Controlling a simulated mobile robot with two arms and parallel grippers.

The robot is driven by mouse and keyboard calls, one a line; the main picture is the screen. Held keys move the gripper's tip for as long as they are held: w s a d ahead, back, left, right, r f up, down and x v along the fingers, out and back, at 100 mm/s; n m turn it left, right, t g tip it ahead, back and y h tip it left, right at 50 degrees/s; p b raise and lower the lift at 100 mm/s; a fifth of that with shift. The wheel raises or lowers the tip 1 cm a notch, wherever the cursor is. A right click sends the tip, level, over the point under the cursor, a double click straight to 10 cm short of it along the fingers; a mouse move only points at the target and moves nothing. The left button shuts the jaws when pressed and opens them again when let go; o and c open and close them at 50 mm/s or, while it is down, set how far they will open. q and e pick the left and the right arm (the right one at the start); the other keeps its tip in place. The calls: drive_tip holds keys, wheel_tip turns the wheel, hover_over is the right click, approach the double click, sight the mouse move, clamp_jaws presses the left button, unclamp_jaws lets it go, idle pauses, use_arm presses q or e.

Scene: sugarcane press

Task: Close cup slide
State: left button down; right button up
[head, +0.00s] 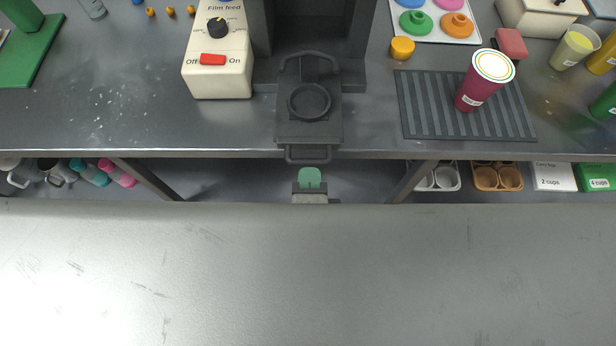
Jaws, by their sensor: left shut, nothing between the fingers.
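The dark cup slide (286,128) sticks out of the front of the black sealing machine (263,27), toward the counter's front edge. Its round cup holder (309,117) is empty. A loop handle (308,161) hangs at its front, just past the counter edge. My left gripper (310,178), with green fingertips, is shut and empty just in front of the handle, with a small gap between them in the picture. The rest of that arm is hidden by the grey surface below. My right gripper is not in view.
A control box (222,75) with a red switch stands left of the slide. A maroon cup (472,92) stands on the ribbed mat (420,118) at right. Mugs and cartons sit on the shelf below. A wide scratched grey surface (300,270) fills the foreground.

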sight(310, 139)
use_arm(q)
drive_tip(key=b+x, duration=0.1)
drive_tip(key=x, duration=0.5)
drive_tip(key=shift+w+f, duration=0.15)
drive_tip(key=shift+w, duration=0.15)
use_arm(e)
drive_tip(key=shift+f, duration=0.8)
